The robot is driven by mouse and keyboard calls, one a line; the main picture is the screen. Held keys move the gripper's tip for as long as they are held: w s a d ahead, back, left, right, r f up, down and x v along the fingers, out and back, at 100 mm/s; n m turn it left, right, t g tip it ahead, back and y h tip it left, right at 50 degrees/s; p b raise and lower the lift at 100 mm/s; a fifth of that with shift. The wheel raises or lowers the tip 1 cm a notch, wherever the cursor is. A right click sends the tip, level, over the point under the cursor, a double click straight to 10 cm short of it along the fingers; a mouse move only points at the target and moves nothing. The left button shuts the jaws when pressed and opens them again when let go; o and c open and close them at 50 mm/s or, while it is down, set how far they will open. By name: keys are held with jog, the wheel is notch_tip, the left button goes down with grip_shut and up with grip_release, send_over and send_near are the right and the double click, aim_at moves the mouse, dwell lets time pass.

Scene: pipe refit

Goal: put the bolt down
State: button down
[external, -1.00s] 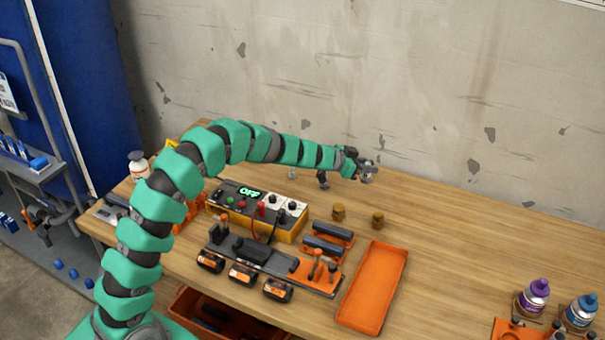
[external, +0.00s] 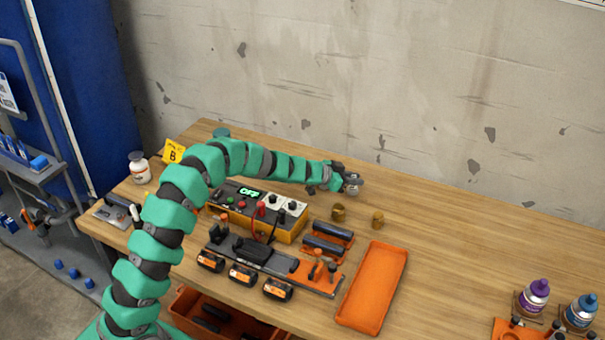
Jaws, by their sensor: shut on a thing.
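My gripper (external: 352,181) is at the end of the green arm, over the back middle of the wooden workbench. It is shut on a small grey piece, which I take to be the bolt (external: 351,190). The bolt is small and partly covered by the fingers, so its shape and tilt are hard to read. It is held behind two brass-coloured fittings (external: 338,213). I cannot tell whether it touches the bench.
An empty orange tray (external: 372,288) lies on the workbench (external: 460,250) at front right. A yellow-and-black power box (external: 257,209) reading OFF and a fixture with orange-black clamps (external: 272,265) stand left of it. Bottles (external: 535,297) stand at far right. The bench's back right is bare.

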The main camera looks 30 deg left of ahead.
jog(key=shift+f, duration=0.75)
jog(key=c, duration=1.3)
grip_release()
jog(key=shift+p+v, duration=0.55)
jog(key=shift+v, duration=3.25)
